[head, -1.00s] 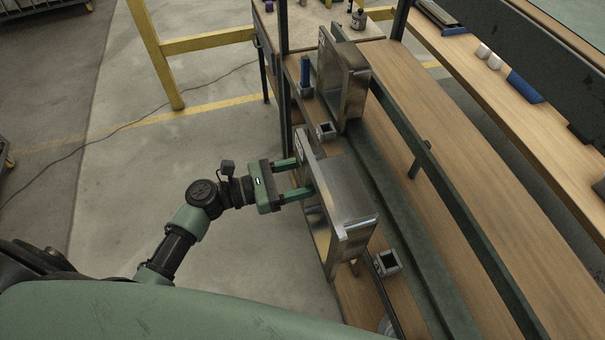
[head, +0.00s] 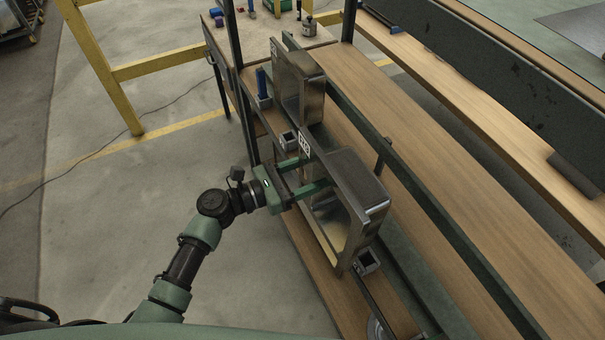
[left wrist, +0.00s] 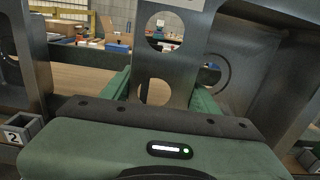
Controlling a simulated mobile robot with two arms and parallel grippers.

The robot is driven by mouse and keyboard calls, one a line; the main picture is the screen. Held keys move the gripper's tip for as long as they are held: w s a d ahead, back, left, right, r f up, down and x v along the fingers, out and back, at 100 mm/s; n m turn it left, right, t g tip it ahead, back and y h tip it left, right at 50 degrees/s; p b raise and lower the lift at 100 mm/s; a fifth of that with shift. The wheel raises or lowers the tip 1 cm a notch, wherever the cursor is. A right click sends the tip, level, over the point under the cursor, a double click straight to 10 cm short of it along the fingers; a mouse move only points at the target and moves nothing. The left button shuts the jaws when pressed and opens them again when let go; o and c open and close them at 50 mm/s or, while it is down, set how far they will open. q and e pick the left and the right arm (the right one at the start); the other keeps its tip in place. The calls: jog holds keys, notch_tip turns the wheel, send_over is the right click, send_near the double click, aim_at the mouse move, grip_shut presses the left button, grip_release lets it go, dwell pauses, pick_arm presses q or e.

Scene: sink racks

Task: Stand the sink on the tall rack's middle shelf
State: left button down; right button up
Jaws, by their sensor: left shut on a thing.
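The steel sink (head: 365,180) is on its side at the tall rack's edge, its open face toward my arm. My left gripper (head: 318,174) is shut on it, the two green fingers reaching into its open side. In the left wrist view a steel panel of the sink (left wrist: 165,75) with round holes stands between the fingers. The sink is over a wooden shelf (head: 310,255) of the rack, between two small grey square blocks. I cannot tell whether it rests on the shelf. My right gripper is in neither view.
A second steel sink (head: 300,90) stands on edge farther along the rack. The grey blocks are at the shelf edge, one near (head: 368,261) and one far (head: 288,140). A dark upright post (head: 237,80) rises beyond. Open floor (head: 100,240) lies left.

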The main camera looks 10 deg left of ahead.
pick_arm(q)
jog(key=w+d+f+b, duration=0.4)
jog(key=w+d+b, duration=0.1)
jog(key=d, duration=0.4)
jog(key=shift+w+d, duration=0.2)
jog(key=shift+w, duration=0.45)
dwell(0.4)
jog(key=shift+f+b, duration=0.5)
dwell(0.9)
jog(key=shift+c, duration=1.6)
grip_release()
jog(key=b+v, duration=0.1)
jog(key=v, duration=0.7)
jog(key=shift+f, duration=0.1)
